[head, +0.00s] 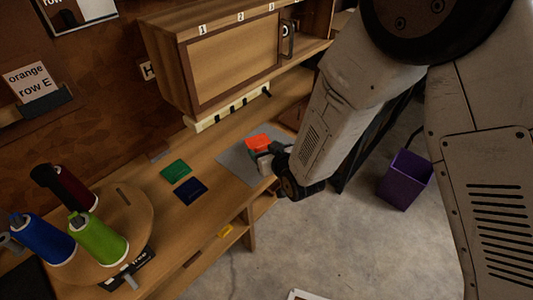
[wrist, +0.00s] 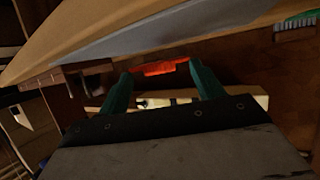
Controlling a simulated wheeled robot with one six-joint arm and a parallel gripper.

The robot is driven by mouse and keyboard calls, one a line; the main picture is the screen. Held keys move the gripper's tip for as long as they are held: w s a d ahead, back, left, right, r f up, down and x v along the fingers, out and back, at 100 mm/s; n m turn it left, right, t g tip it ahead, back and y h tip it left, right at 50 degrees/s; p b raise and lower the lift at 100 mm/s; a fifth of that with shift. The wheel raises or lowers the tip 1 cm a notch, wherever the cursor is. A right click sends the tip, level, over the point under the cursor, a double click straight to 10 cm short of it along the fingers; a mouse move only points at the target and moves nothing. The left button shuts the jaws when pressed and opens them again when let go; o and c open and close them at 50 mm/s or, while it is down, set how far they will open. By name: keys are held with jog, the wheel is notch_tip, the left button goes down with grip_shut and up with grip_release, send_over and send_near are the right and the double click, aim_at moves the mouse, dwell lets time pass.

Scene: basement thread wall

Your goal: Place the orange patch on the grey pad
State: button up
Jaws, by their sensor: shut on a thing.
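The orange patch (head: 259,142) is held at the tips of my gripper (head: 263,158). In the wrist view the orange patch (wrist: 165,68) sits between the two teal fingertips (wrist: 162,85), which are shut on it. The grey pad (head: 234,160) lies flat on the wooden bench. In the head view the patch shows over the pad's right part, and my gripper hides some of the pad. The grey pad also shows in the wrist view (wrist: 150,42), with its edge close to the patch. I cannot tell the exact gap between patch and pad.
A green patch (head: 176,170) and a navy patch (head: 190,191) lie left of the pad. A yellow piece (head: 226,230) is at the bench's front. Thread spools (head: 97,241) stand on a round board. A wooden cabinet (head: 232,62) overhangs the bench. A purple bin (head: 405,180) stands on the floor.

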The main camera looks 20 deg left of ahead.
jog(key=shift+d+f, duration=0.2)
jog(key=shift+f, duration=0.7)
jog(key=shift+s+a+f, duration=0.15)
jog(key=shift+f, duration=0.15)
jog(key=shift+f, duration=0.15)
jog(key=o, duration=0.9)
